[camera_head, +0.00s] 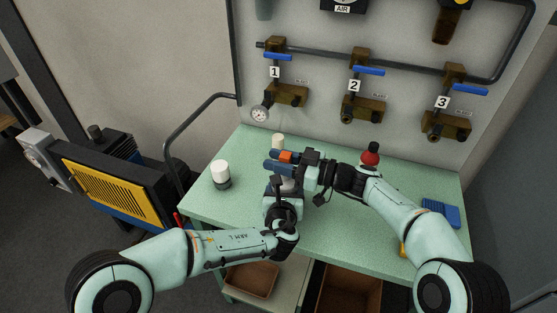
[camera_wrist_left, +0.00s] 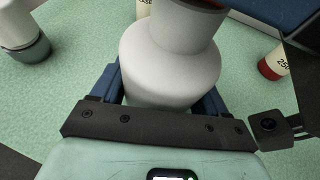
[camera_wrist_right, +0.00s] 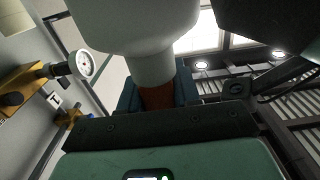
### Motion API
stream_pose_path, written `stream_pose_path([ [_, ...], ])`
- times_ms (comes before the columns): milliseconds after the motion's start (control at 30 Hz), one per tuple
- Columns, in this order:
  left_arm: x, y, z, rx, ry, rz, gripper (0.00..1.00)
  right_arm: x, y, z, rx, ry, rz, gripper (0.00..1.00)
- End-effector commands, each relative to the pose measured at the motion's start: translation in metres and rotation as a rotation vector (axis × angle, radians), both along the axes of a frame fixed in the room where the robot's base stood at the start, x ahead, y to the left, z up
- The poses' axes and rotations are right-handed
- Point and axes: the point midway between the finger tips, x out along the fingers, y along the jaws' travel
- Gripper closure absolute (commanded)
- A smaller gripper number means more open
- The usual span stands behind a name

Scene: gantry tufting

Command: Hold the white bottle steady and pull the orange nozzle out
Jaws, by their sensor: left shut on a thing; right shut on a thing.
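The white bottle (camera_wrist_left: 165,65) stands between the blue fingers of my left gripper (camera_head: 284,190), which is shut on its body. In the head view the bottle is mostly hidden by my grippers. My right gripper (camera_head: 281,161) is above the left one, shut on the orange nozzle (camera_head: 286,156). In the right wrist view the nozzle (camera_wrist_right: 158,97) sits between the blue fingers, against the end of the bottle's white neck (camera_wrist_right: 153,67). I cannot tell how deep it sits in the neck. The fingertips are partly hidden in both wrist views.
A white bottle with a grey base (camera_head: 221,175) stands to the left on the green table (camera_head: 330,235). Another pale container (camera_head: 278,141) is behind the grippers.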

Motion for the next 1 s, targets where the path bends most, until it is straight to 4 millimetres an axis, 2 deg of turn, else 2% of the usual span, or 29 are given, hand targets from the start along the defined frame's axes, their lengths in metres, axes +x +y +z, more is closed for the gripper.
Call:
stream_pose_path([
  [1000, 0.000, 0.000, 0.000, 0.000, -0.001, 0.001, 0.67, 0.000, 0.000, 0.026, 0.000, -0.002, -0.001, 1.00],
])
